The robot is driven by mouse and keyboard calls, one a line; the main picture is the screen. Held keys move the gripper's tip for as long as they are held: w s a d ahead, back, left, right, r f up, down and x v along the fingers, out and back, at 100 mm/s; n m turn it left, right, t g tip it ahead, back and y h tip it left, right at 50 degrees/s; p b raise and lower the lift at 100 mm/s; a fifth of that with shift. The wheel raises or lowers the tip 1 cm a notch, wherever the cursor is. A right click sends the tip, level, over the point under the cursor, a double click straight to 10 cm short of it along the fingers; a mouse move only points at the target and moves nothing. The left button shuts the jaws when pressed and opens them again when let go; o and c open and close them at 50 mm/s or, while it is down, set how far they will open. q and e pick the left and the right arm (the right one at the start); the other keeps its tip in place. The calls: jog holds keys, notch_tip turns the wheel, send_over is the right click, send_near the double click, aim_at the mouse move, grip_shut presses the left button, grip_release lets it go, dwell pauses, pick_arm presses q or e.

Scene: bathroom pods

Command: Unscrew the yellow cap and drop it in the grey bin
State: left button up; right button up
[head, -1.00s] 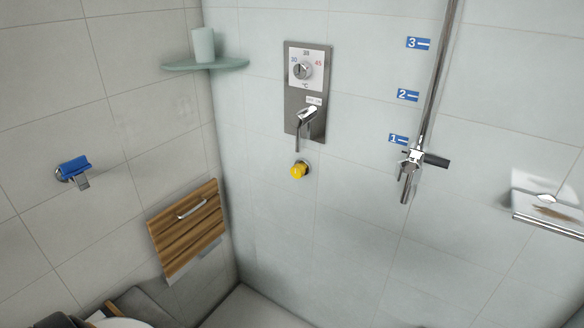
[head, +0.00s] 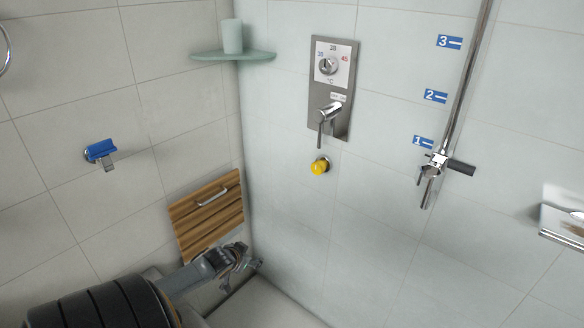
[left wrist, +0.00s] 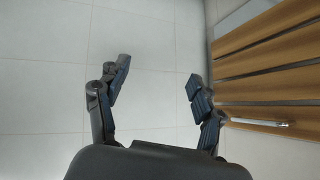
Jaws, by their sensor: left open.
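The yellow cap (head: 320,166) sits on a round wall fitting below the shower control plate in the head view. My left gripper (head: 254,264) is low in the head view, in front of the wall corner, below and to the left of the cap and well apart from it. In the left wrist view the left gripper (left wrist: 158,82) is open, with nothing between its fingers. The cap does not show in the left wrist view. The grey bin cannot be made out in these frames. My right gripper is not in view.
A wooden fold-down panel (head: 207,214) with a metal handle is close to my left arm; it also shows in the left wrist view (left wrist: 262,95). The control plate (head: 342,110) has a lever above the cap. A rail (head: 468,85) and a tray (head: 562,232) are at right.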

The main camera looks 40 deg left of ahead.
pick_arm(q)
jog(key=w+r+t, duration=0.2)
jog(key=w+r, duration=0.2)
jog(key=r, duration=0.5)
jog(key=w+r+t, duration=0.1)
jog(key=w+r, duration=0.4)
jog(key=r, duration=0.4)
jog(key=m+t+h, duration=0.2)
send_near(317, 168)
jog(key=shift+x, duration=4.95)
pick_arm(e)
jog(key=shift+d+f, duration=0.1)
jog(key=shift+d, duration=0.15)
